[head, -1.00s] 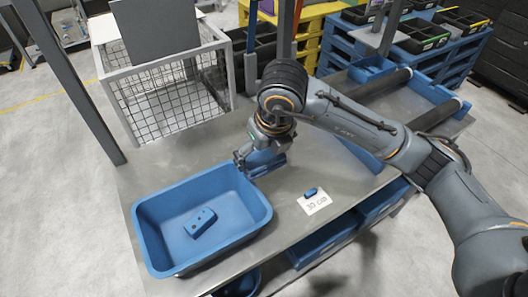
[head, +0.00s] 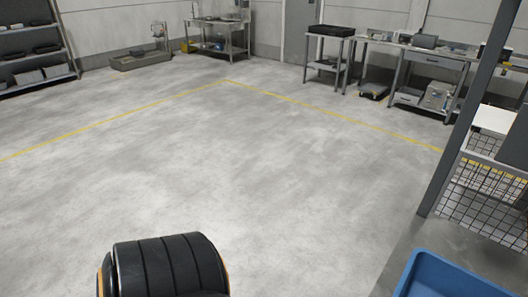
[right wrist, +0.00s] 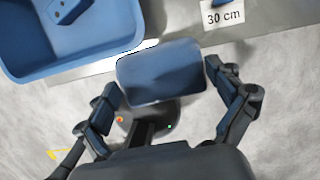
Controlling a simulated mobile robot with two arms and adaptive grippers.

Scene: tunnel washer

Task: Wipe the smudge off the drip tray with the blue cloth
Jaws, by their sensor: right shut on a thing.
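In the right wrist view my right gripper (right wrist: 167,98) is shut on a flat blue piece with rounded corners, which looks like the blue cloth (right wrist: 162,72). It is held above the floor, just off the edge of the steel table (right wrist: 175,28). Neither my right gripper nor the cloth shows in the head view. My left gripper is in neither view. I cannot pick out the drip tray or its smudge with certainty.
A blue bin (head: 450,278) stands on the table at the lower right of the head view, beside a wire-mesh cage (head: 485,190). A low brownish basin (head: 140,61) lies by the far wall, left of a sink bench (head: 218,38). Open floor (head: 240,160) lies between.

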